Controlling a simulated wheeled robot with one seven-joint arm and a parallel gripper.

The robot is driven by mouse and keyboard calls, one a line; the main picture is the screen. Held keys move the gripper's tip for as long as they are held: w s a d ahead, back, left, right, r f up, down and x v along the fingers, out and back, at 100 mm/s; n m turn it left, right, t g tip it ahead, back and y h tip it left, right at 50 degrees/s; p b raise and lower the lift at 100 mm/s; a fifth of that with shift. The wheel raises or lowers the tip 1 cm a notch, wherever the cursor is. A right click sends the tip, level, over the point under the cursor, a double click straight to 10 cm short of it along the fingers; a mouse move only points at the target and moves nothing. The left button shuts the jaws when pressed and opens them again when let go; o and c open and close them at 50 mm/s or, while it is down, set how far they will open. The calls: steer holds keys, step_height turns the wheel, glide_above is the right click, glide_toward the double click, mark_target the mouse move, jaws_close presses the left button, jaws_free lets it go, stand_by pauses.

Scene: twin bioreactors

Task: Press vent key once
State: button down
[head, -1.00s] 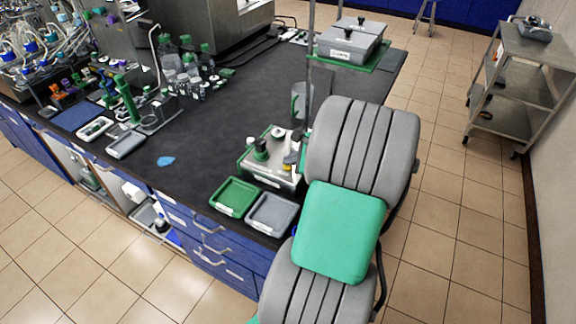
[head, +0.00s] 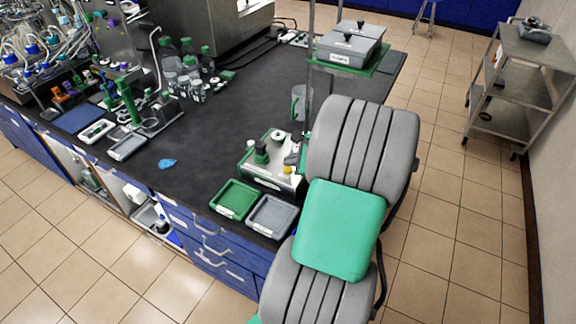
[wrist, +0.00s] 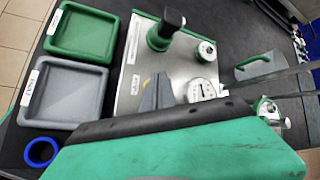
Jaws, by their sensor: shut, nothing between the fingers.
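A metal-topped instrument box (head: 250,167) stands at the bench's near right edge, beside my arm. In the wrist view its plate (wrist: 130,88) carries a black-topped post with a green collar (wrist: 164,30), a white round knob (wrist: 206,51) and a round white dial (wrist: 202,90). My gripper (wrist: 158,84) shows as grey tapered fingertips, shut and empty, over the plate just left of the dial. I cannot tell whether the tips touch the plate. No vent key can be made out; my gripper and wrist hide part of the box. In the head view my arm hides the gripper.
A green tray (head: 234,199) and a grey tray (head: 271,216) lie at the bench edge beside the box. A clear jug (head: 299,102) and a thin upright pole stand behind it. A blue ring (wrist: 41,152) shows near the grey tray. The bench middle is mostly clear.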

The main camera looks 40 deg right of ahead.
mark_target(290, 170)
steer(key=shift+r, duration=0.15)
step_height(290, 170, up, 5)
steer(key=p, duration=0.5)
stand_by(0.3)
stand_by(0.4)
